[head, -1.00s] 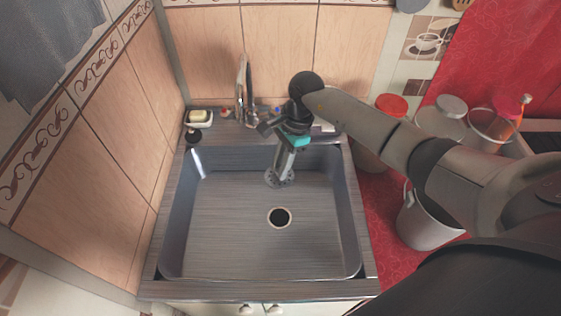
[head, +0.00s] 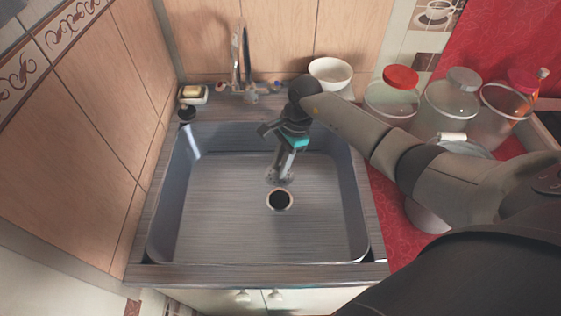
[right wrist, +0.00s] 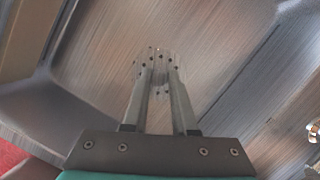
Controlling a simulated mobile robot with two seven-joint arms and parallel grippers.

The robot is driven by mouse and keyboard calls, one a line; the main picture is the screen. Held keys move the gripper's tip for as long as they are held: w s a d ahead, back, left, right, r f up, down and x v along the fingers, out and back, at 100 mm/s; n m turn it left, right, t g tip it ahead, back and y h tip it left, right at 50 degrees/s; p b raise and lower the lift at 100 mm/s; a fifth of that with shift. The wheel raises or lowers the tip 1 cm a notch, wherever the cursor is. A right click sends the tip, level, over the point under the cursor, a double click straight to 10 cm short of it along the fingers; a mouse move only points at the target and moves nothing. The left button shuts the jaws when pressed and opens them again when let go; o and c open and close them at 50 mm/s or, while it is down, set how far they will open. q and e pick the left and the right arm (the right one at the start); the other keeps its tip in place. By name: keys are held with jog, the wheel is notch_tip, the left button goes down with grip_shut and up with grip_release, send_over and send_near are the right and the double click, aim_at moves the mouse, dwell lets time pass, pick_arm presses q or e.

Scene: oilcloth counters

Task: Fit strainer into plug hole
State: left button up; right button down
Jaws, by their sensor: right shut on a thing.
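The strainer (head: 279,181) is a small round metal disc with dark holes, held at the fingertips of my right gripper (head: 281,173). In the right wrist view the strainer (right wrist: 158,64) sits between and beyond the two fingertips (right wrist: 159,75), which are shut on it. The plug hole (head: 279,199) is a dark round opening with a light rim in the floor of the grey sink (head: 215,225). In the head view the strainer appears just behind the hole, apart from it; its height above the sink floor is hard to tell. My left gripper is not in view.
A white bowl (head: 331,75) and a red-lidded jar (head: 394,98) stand at the right. The sink's front and left floor is clear.

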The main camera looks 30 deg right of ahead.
notch_tip(320, 180, down, 6)
jog(key=b, duration=0.4)
jog(key=shift+f, duration=0.2)
notch_tip(320, 180, down, 4)
jog(key=b, duration=0.4)
jog(key=shift+f+b, duration=0.2)
jog(key=shift+b, duration=0.1)
jog(key=shift+f, duration=0.25)
jog(key=shift+b, duration=0.3)
jog(key=shift+f, duration=0.1)
jog(key=shift+f+b, duration=0.2)
jog(key=shift+b, duration=0.3)
